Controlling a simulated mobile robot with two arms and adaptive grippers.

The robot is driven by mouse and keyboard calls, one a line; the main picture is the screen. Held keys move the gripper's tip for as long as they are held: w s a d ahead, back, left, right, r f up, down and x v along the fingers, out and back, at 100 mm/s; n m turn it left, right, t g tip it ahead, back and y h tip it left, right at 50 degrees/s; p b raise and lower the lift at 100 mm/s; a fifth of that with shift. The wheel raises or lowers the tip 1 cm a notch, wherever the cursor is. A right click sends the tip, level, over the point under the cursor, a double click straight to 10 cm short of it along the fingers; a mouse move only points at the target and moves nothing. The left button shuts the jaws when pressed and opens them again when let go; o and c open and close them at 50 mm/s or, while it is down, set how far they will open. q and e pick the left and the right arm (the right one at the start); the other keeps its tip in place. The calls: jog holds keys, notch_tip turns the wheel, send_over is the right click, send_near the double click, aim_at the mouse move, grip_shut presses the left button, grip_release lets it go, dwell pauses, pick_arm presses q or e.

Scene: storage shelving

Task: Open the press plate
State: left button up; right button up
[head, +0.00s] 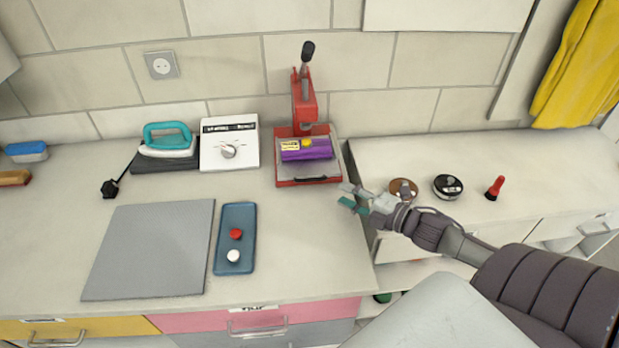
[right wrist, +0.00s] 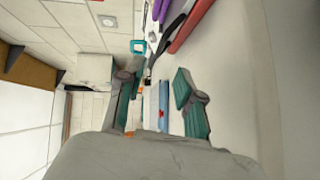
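A red heat press (head: 304,103) stands at the back of the counter, its dark-knobbed lever upright. Its grey plate (head: 334,158) has a red front edge with a black handle (head: 309,181). A purple item with yellow labels (head: 306,151) lies over the plate. In the right wrist view, red and purple parts (right wrist: 190,25) show at the top, beside a dark bar. My right gripper (head: 349,197) is just right of and in front of the handle, apart from it. Its teal fingers are spread and empty in the right wrist view (right wrist: 160,85). My left gripper is out of view.
A white dial box (head: 229,149) and teal iron (head: 167,142) stand left of the press. A grey mat (head: 150,250) and blue tray (head: 235,262) lie in front. Small round items (head: 448,186) and a red bottle (head: 495,187) stand on the right counter, past a gap.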

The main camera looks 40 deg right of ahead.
aim_at(312, 179)
jog(key=x, duration=0.5)
jog(key=shift+r, duration=0.15)
jog(key=p+x, duration=0.1)
jog(key=x, duration=0.4)
jog(key=shift+w, duration=0.35)
jog(key=shift+w+a+f, duration=0.15)
jog(key=shift+w+f, duration=0.05)
jog(key=shift+w, duration=0.2)
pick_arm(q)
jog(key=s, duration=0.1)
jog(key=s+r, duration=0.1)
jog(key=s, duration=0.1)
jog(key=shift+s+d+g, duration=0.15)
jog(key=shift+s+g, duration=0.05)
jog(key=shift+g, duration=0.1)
pick_arm(e)
grip_shut()
